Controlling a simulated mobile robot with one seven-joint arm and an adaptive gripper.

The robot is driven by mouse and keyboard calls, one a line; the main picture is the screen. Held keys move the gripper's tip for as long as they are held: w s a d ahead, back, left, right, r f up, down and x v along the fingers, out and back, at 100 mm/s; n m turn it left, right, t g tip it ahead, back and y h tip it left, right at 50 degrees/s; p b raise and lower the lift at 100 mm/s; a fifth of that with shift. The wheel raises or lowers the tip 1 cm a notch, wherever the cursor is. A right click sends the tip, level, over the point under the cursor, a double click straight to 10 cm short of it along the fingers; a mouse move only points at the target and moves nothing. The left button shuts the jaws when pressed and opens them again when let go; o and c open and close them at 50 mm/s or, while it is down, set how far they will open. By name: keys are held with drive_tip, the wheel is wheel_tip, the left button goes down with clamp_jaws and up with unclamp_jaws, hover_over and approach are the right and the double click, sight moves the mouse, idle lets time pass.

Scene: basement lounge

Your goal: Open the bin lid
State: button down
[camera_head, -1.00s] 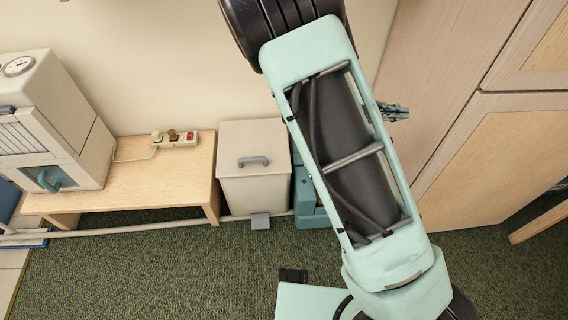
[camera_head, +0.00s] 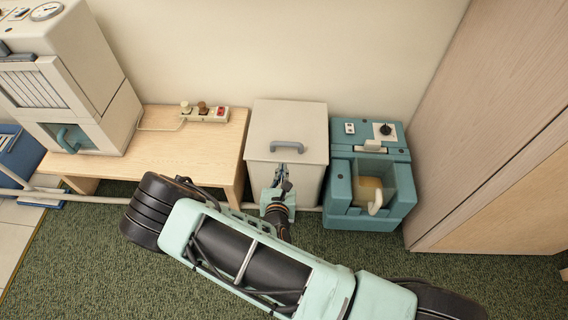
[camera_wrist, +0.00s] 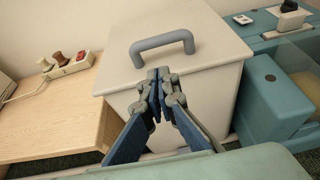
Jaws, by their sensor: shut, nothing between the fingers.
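The bin (camera_head: 288,125) is a pale box with a flat lid (camera_head: 270,122) and a grey arched handle (camera_head: 287,146) near the lid's front edge. The lid looks closed. In the wrist view the handle (camera_wrist: 162,46) stands just beyond my gripper (camera_wrist: 158,76). My gripper (camera_head: 283,169) is shut and empty at the front of the bin, just below the handle. I cannot tell whether the fingertips touch the lid's front edge. My arm hides the lower front of the bin and its pedal.
A wooden bench (camera_head: 190,158) with a power strip (camera_head: 205,114) and a white machine (camera_head: 75,90) stands left of the bin. A teal machine (camera_head: 370,170) stands close on its right. A wooden cabinet (camera_head: 490,150) is farther right. Green carpet lies in front.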

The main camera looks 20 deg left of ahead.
sight(285, 159)
drive_tip(key=b+x, duration=0.2)
drive_tip(key=x, duration=0.6)
drive_tip(key=shift+w+b, duration=0.35)
drive_tip(key=shift+w, duration=0.05)
drive_tip(key=shift+a+r, duration=0.1)
